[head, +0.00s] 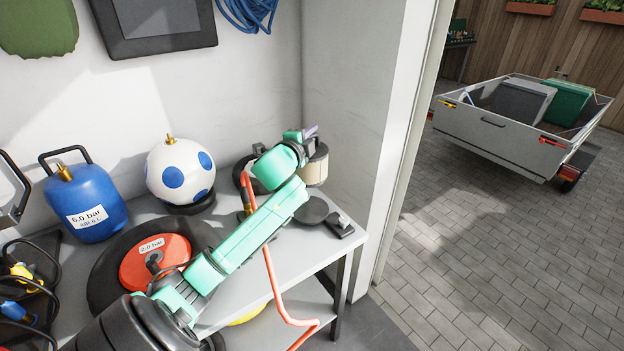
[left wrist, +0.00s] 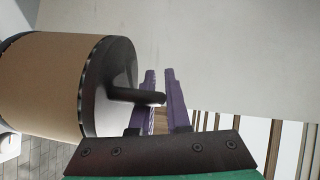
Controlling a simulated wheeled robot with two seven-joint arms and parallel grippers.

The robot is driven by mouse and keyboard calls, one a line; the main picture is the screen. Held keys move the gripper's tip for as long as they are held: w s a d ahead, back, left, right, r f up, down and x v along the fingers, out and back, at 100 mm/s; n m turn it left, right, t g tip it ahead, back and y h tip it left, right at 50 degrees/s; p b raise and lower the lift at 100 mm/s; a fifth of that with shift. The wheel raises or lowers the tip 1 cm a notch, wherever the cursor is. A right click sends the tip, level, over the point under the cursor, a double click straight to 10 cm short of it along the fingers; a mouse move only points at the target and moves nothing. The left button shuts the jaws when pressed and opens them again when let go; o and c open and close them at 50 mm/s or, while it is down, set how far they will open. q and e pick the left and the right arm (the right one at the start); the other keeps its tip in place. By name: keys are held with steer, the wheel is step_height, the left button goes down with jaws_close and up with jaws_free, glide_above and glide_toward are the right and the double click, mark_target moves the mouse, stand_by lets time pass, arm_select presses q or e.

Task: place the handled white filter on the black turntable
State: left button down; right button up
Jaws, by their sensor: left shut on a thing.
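The handled filter (head: 315,168) is a cream cylinder with a dark top, roughly upright at the far right end of the bench. In the left wrist view the filter (left wrist: 45,85) shows its tan side, black end cap and black handle. My left gripper (head: 310,133) is at the filter's top, and its purple fingers (left wrist: 160,98) are shut on the handle. A flat black disc (head: 312,210), apparently the turntable, lies just below the filter in the picture. I cannot tell whether the filter is clear of the bench. My right gripper is out of view.
My left arm crosses the bench. A small black block (head: 340,226) sits beside the disc near the right edge. A blue tank (head: 85,205), a blue-dotted white ball (head: 180,172) and a red disc (head: 155,262) stand left. An orange hose (head: 273,285) hangs in front.

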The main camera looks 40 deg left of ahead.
mark_target(314, 174)
arm_select(q)
step_height(314, 174, down, 12)
steer(key=shift+w+f+b, duration=0.15)
steer(key=shift+b, duration=0.15)
steer(key=shift+f, duration=0.2)
steer(key=c, duration=0.9)
jaws_free()
steer(key=shift+c, duration=0.2)
steer(key=shift+o, duration=0.2)
steer(key=shift+r, duration=0.1)
steer(key=shift+r, duration=0.1)
steer(key=b+v, duration=0.1)
steer(key=v, duration=1.1)
steer(key=shift+a, duration=0.1)
